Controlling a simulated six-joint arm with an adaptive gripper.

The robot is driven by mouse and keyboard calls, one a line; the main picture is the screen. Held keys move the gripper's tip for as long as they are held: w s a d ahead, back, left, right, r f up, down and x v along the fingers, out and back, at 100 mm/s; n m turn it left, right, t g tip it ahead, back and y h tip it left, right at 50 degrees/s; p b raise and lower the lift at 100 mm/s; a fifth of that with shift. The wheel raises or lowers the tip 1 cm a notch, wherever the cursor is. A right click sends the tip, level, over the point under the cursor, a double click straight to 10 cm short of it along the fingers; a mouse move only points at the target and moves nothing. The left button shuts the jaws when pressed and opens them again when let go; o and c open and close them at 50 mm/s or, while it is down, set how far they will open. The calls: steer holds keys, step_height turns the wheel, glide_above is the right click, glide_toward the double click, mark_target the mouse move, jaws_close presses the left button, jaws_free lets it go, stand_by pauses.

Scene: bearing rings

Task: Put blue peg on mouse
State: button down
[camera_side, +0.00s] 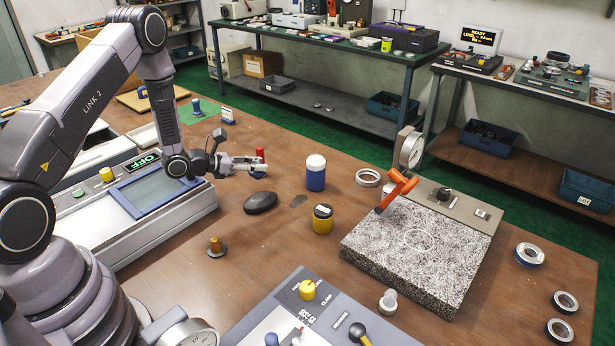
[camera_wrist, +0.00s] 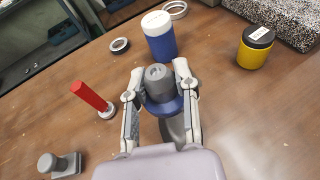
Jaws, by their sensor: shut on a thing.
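My gripper (camera_wrist: 158,82) is shut on a dark grey round-topped peg (camera_wrist: 160,88) with a blue collar, upright between the two fingers. In the side view my gripper (camera_side: 256,165) hangs above the table, and the held peg is hard to make out there. The black mouse (camera_side: 261,202) lies on the table below and slightly right of my gripper. In the wrist view a dark shape behind the held peg looks like part of the mouse (camera_wrist: 176,128), mostly hidden. Another blue peg (camera_side: 196,107) stands on a green mat.
A red peg (camera_wrist: 90,97) stands close to the left in the wrist view. A blue jar with a white lid (camera_side: 316,174) and a yellow jar (camera_side: 323,220) stand right of the mouse. A granite plate (camera_side: 400,245) lies farther right.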

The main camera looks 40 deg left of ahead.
steer(key=shift+f, duration=2.65)
steer(key=shift+f, duration=0.1)
steer(key=c, duration=0.8)
jaws_free()
steer(key=shift+c, duration=0.2)
